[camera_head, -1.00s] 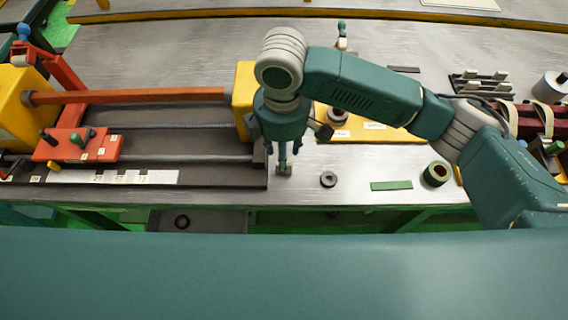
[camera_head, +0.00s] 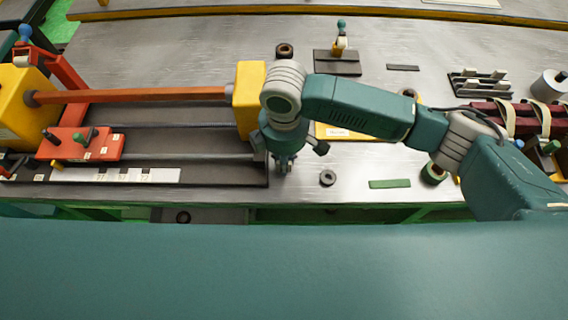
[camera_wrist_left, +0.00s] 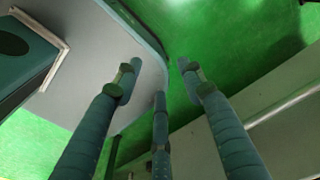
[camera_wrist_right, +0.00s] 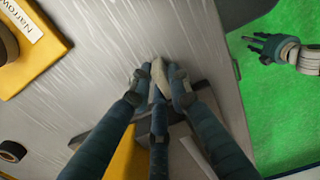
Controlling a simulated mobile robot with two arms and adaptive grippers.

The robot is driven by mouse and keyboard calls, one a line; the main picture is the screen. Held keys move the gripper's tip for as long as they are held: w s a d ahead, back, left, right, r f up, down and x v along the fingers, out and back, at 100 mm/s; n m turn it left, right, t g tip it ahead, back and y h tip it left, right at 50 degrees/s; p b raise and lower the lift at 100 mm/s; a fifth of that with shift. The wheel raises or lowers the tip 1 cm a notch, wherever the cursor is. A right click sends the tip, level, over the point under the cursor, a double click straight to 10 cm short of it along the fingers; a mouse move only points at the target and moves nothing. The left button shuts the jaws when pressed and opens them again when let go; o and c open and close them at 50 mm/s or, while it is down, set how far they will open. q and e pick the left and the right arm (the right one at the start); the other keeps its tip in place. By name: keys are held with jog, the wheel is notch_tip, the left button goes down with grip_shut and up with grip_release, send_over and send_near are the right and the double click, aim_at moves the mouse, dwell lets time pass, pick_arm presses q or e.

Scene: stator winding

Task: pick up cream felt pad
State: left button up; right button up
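The cream felt pad (camera_wrist_right: 159,74) shows as a small pale strip between the fingertips of my right gripper (camera_wrist_right: 158,80) in the right wrist view. The fingers are drawn in around it and appear closed on it. In the head view my right gripper (camera_head: 285,167) points down low over the bench, at the right end of the dark machine bed; the pad is hidden there. My left gripper (camera_wrist_left: 158,75) is open and empty, with its fingers spread over the green floor. It also shows at the right wrist view's upper right (camera_wrist_right: 256,46).
A black ring (camera_head: 327,178), a green strip (camera_head: 389,184) and a green roll (camera_head: 432,174) lie right of my right gripper. The yellow block (camera_head: 249,100) and dark machine bed (camera_head: 215,174) stand close on its left. The metal bench (camera_head: 345,192) is bare between.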

jog(key=shift+c, duration=0.3)
jog(key=shift+r, duration=0.25)
pick_arm(q)
jog(key=shift+w+f+b, duration=0.25)
jog(key=shift+f+b, duration=0.25)
jog(key=shift+w+f+b, duration=0.25)
jog(key=shift+f+b, duration=0.2)
pick_arm(e)
jog(key=shift+d+r, duration=0.1)
jog(key=shift+r, duration=9.6)
